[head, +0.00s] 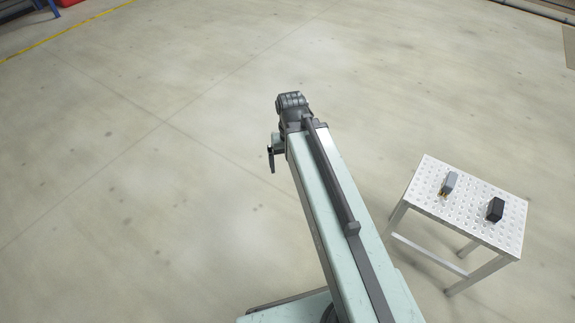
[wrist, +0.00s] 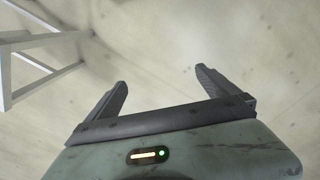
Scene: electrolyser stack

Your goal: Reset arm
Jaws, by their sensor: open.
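My arm reaches out over the bare floor in the head view. My gripper (wrist: 163,92) is open in the wrist view, its two dark fingers spread apart with only floor between them. In the head view just a dark part of my gripper (head: 271,160) shows at the left of the arm's end, and its fingers cannot be made out there. Nothing is held.
A white perforated table (head: 425,200) stands right of my arm. It bears a grey block (head: 450,183) with a yellowish end and a black block (head: 495,209). The table's frame (wrist: 15,75) shows at the wrist view's upper left. The floor ahead and left is clear.

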